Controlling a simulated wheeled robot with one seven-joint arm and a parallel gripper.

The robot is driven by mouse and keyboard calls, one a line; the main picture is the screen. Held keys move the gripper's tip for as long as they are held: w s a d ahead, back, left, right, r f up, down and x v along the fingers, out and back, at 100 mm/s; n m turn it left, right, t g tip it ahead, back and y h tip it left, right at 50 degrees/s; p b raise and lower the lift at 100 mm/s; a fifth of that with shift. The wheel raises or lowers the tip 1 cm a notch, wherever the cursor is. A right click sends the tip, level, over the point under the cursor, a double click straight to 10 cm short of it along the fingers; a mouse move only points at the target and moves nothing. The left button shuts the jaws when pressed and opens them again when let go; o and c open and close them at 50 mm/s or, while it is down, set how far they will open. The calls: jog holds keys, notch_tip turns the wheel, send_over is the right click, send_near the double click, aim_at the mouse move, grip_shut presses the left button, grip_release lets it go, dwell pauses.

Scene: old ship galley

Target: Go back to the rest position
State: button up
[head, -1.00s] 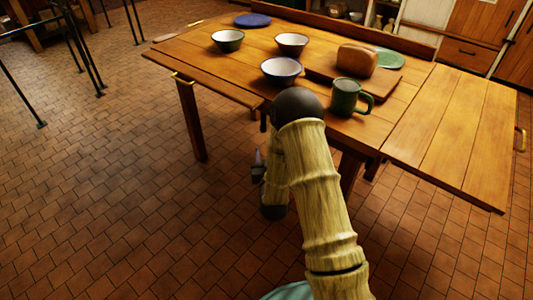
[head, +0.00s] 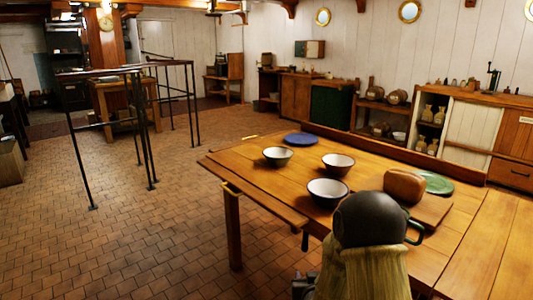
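My arm rises from the bottom edge of the head view, with its dark rounded joint (head: 370,220) in front of the table's near side. A small dark part of my gripper (head: 303,286) shows at the bottom edge, left of the arm and below the tabletop. Its fingers are too cut off to tell open from shut, and I see nothing held. The wooden table (head: 255,178) carries several bowls, including a white one (head: 328,192), and a bread loaf (head: 404,186). A green mug is mostly hidden behind my arm; only its handle (head: 416,233) shows.
A blue plate (head: 301,139) and a green plate (head: 437,183) lie on the table. Black metal railings (head: 140,130) stand at the left. The tiled floor (head: 120,235) between railings and table is clear. Cabinets and shelves line the back wall.

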jog(key=s+d+r+g, duration=0.15)
jog(key=s+g, duration=0.25)
jog(key=s, duration=0.4)
jog(key=s+d+r+g, duration=0.1)
jog(key=s+r+g, duration=0.2)
jog(key=s, duration=0.5)
jog(key=s+d+r+g, duration=0.15)
jog(key=s+g, duration=0.25)
jog(key=s, duration=0.5)
notch_tip(320, 180, up, 35)
jog(key=a+p, duration=0.1)
jog(key=p, duration=3.4)
jog(key=shift+w+r, duration=0.2)
jog(key=shift+w, duration=0.05)
jog(key=shift+c, duration=0.5)
jog(key=shift+w, duration=0.1)
